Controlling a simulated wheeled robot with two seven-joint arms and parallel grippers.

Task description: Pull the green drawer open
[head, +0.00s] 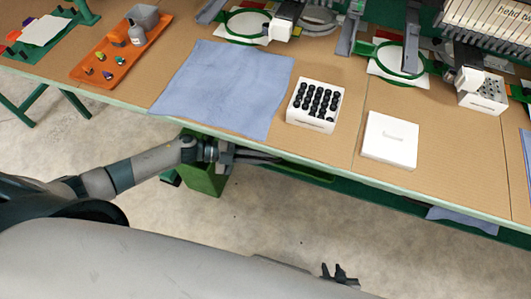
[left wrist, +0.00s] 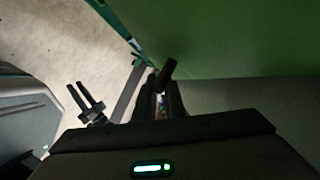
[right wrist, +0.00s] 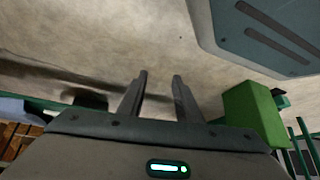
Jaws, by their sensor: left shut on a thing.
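The green drawer unit (head: 205,178) stands under the table's front edge in the head view. A large green face (left wrist: 235,38) fills the upper right of the left wrist view. My left gripper (head: 272,157) reaches in under the table edge beside the unit. In the left wrist view its fingers (left wrist: 165,95) are shut around a dark bar, the handle (left wrist: 167,74), against the green face. How far the drawer stands out is hidden by the table. My right gripper (head: 335,272) is open and empty, low over the floor; its fingers show apart in the right wrist view (right wrist: 156,92).
The table (head: 345,160) carries a blue cloth (head: 225,85), a white block with black pegs (head: 315,105), a white box (head: 390,140) and an orange tray (head: 90,55). Machines line the back. The floor before the table is clear. A green box (right wrist: 253,112) shows in the right wrist view.

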